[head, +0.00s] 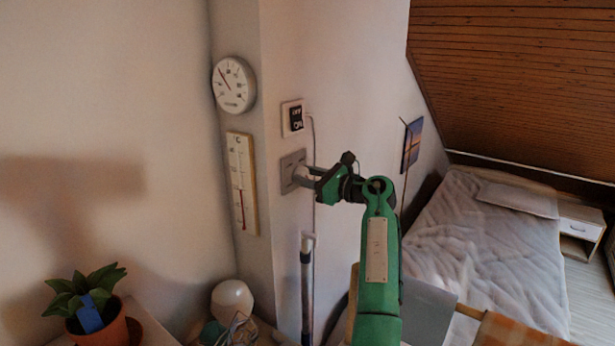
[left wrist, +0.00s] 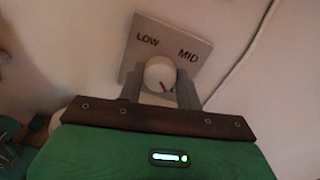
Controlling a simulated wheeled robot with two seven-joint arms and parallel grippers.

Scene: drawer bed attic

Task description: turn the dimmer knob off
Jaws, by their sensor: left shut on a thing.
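The dimmer knob (left wrist: 158,70) is a round white knob on a grey square wall plate (left wrist: 133,62). The plate reads LOW and MID at its top in the left wrist view; its lower part is hidden by my gripper. A red mark on the knob's face points to the lower right in that view. In the head view the plate (head: 289,161) is on the narrow wall face. My left gripper (left wrist: 160,88) is shut on the knob, one finger on each side. In the head view the left gripper (head: 303,175) reaches the plate from the right. My right gripper is not in view.
A dial (head: 234,85) and a thermometer (head: 242,185) hang to the left. A potted plant (head: 92,310) stands lower left. A bed (head: 470,245) is at right.

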